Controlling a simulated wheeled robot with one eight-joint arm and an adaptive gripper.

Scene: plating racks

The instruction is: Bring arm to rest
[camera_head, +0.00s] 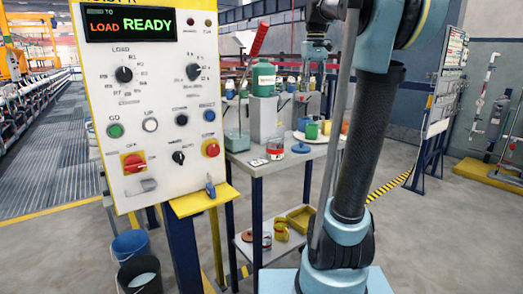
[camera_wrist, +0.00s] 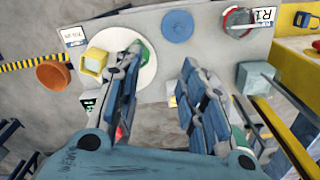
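My gripper (camera_wrist: 163,57) is open in the wrist view, its two blue-padded fingers apart with nothing between them. It hangs over the grey work table (camera_wrist: 140,20). The left finger partly covers a white plate and a green cup (camera_wrist: 147,52). In the head view my arm rises upright on the right, and its bent upper part leaves the top of the picture. The gripper's height above the table is hard to tell.
A green bottle (camera_head: 263,78) stands behind. The control panel (camera_head: 150,100) is left; open floor (camera_head: 440,220) lies right.

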